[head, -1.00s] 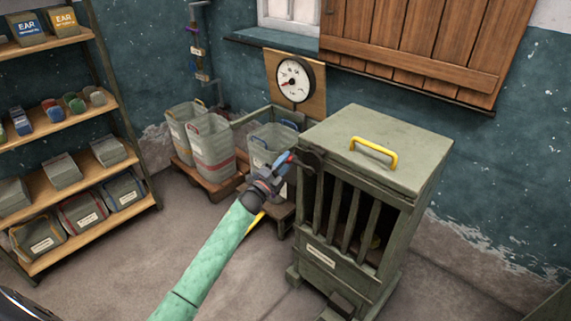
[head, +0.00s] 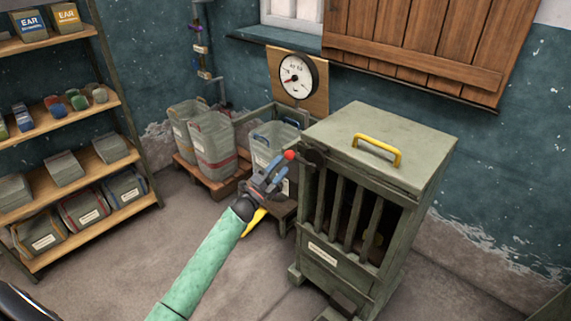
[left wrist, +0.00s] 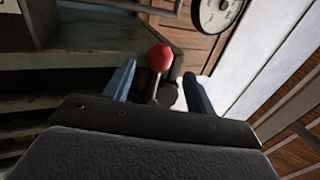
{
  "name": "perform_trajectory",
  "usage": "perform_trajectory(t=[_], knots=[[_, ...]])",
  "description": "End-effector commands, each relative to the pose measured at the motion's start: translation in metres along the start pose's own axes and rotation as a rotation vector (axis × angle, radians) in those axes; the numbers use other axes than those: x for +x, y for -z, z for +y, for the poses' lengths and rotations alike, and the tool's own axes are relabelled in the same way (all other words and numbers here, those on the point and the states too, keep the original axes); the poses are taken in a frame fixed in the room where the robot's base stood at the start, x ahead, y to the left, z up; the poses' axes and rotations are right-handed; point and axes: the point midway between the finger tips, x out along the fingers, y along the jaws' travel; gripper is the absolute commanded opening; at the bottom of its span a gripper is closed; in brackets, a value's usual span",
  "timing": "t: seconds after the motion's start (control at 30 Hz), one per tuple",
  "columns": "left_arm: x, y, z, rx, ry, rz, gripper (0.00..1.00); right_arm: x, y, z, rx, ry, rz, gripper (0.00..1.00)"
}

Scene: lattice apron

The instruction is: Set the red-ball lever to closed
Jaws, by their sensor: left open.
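The red ball (head: 289,155) is on the end of a short lever at the upper left front corner of the grey-green cabinet (head: 400,130). A dark round pivot (head: 313,157) sits beside it on the cabinet. My left gripper (head: 271,170) is open and empty, just left of and below the ball in the head view. In the left wrist view the red ball (left wrist: 160,57) and its metal stem show ahead, between the two blue fingers (left wrist: 160,82); I see no finger touching it. My right gripper is out of view.
A yellow handle (head: 376,151) is on the cabinet's lid, and vertical bars cover its front. Grey bins (head: 212,148) stand on low wooden platforms behind my left arm. A gauge (head: 297,76) hangs on the wall. A shelf (head: 70,170) stands at left; the floor between is clear.

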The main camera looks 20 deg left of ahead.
Motion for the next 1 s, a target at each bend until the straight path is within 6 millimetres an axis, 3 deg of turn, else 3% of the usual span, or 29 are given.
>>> perform_trajectory(t=[0.1, 0.3, 1.0], knots=[[-0.017, 0.000, 0.001, 0.001, 0.000, 0.001, 0.56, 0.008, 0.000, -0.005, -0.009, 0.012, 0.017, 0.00], [-0.030, 0.000, 0.000, 0.001, 0.001, 0.001, 0.56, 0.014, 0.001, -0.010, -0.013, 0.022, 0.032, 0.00], [-0.032, -0.005, 0.003, -0.049, -0.016, -0.024, 0.56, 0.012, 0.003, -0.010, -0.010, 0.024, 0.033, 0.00]])
